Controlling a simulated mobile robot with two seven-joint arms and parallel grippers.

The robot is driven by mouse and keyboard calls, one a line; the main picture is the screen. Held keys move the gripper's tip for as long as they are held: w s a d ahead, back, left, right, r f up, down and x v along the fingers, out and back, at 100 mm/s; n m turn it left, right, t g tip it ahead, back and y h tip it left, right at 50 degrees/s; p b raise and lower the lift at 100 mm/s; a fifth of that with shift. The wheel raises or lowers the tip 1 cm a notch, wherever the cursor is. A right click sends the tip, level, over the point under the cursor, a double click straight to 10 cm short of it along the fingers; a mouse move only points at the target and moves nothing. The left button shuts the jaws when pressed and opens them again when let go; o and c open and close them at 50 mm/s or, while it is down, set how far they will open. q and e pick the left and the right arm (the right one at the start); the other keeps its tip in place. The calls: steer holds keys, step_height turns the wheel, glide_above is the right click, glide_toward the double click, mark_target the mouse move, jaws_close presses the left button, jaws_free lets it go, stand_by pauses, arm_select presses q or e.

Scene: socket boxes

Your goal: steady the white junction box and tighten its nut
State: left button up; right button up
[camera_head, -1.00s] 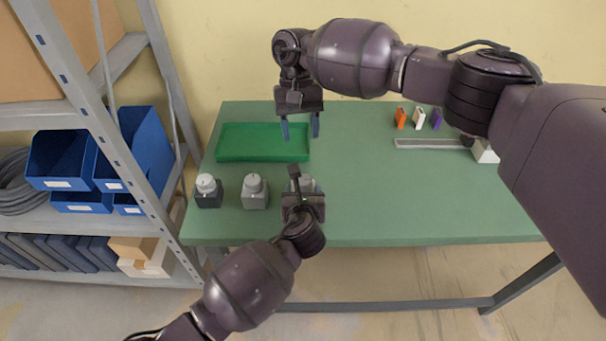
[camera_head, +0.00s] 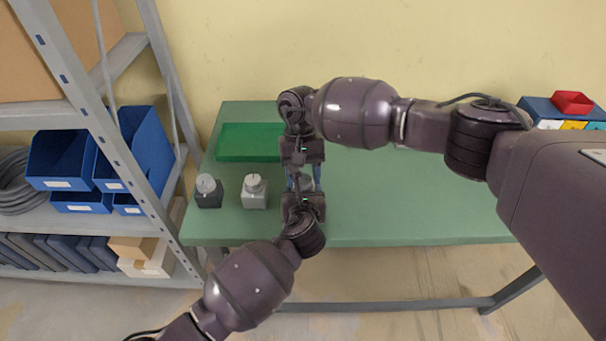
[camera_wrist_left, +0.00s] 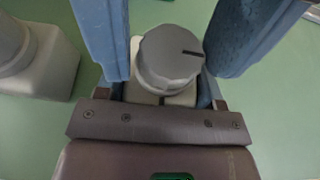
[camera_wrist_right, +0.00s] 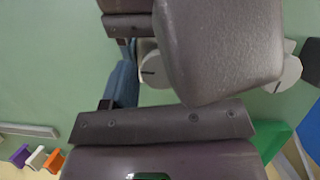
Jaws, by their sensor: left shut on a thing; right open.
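The white junction box (camera_wrist_left: 182,99) stands upright on the green table, with a round grey nut (camera_wrist_left: 170,57) on top that has a dark line mark. My left gripper (camera_head: 303,197) is shut on the box from the near side, low around its body. My right gripper (camera_head: 304,186) is over the box from above. Its blue fingers are open, one on each side of the nut with a visible gap in the left wrist view. In the right wrist view the nut (camera_wrist_right: 154,66) is partly hidden by a dark arm part.
A grey box (camera_head: 254,192) and a dark box (camera_head: 208,191), each with a knob, stand left on the table. A green tray (camera_head: 247,142) lies behind them. Bins (camera_head: 572,103) stand at far right. Small orange, white and purple items (camera_wrist_right: 38,157) show in the right wrist view.

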steer(key=c, duration=0.6)
steer(key=shift+m+y, duration=0.5)
steer(key=shift+m, duration=1)
steer(key=shift+c, duration=0.3)
steer(key=o, duration=0.7)
steer(key=shift+c, duration=0.2)
steer(key=v, duration=1.2)
steer(key=shift+o, duration=0.3)
